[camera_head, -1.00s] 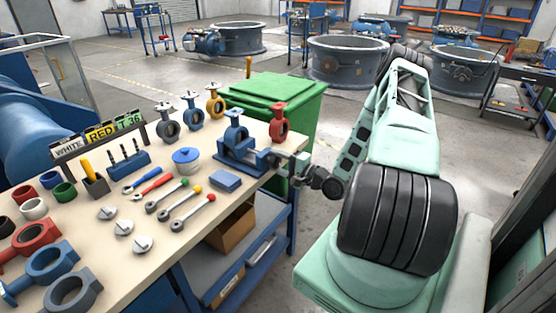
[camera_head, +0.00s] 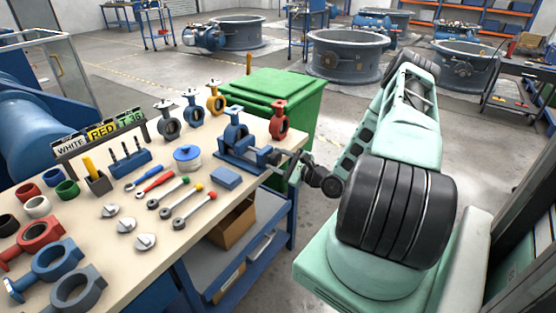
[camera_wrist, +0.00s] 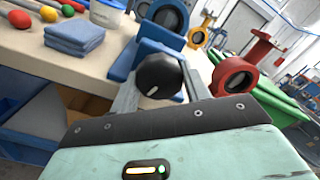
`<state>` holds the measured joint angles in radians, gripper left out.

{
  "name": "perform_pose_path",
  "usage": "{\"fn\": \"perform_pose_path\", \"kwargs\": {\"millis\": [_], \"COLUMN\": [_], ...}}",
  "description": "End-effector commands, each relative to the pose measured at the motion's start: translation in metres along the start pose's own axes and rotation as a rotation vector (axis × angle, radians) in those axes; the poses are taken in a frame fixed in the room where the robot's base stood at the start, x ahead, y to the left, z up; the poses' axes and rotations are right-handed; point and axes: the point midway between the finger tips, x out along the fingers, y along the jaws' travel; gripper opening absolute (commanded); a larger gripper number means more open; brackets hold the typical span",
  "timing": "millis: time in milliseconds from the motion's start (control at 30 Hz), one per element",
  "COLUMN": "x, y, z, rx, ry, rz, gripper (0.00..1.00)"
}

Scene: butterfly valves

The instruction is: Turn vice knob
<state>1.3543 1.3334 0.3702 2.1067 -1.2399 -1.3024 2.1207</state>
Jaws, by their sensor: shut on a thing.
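The blue vice (camera_head: 240,152) is at the right edge of the workbench, with a blue valve body (camera_head: 235,131) at its jaws. In the wrist view the vice (camera_wrist: 150,58) is just beyond my gripper. Its round black knob (camera_wrist: 158,74) has a white mark pointing to the lower left. My gripper (camera_head: 287,164) reaches the vice's right end from the right. In the wrist view my gripper (camera_wrist: 160,84) has one finger on each side of the knob and is shut on it. The knob is too small to make out in the head view.
A red valve (camera_head: 279,120) stands close behind the vice. A blue cloth stack (camera_head: 225,178) lies in front of it. A green bin (camera_head: 285,88) is behind the bench (camera_head: 90,262). Tools and several valve parts cover the bench top.

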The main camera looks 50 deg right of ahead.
Motion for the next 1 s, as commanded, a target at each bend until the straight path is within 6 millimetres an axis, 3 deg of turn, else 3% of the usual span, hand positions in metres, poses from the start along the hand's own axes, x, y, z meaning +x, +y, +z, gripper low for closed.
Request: {"fn": "perform_pose_path", "kwargs": {"millis": [733, 767, 833, 1000], "x": [-0.0012, -0.0012, -0.0011, -0.0006], "y": [0.0013, 0.0013, 0.0012, 0.0008], "z": [-0.0017, -0.0017, -0.0015, -0.0009], "rx": [0.092, 0.092, 0.092, 0.091], "ry": [0.005, 0.005, 0.004, 0.003], "rz": [0.002, 0.002, 0.001, 0.001], "gripper": [0.24, 0.49, 0.68, 0.68]}}
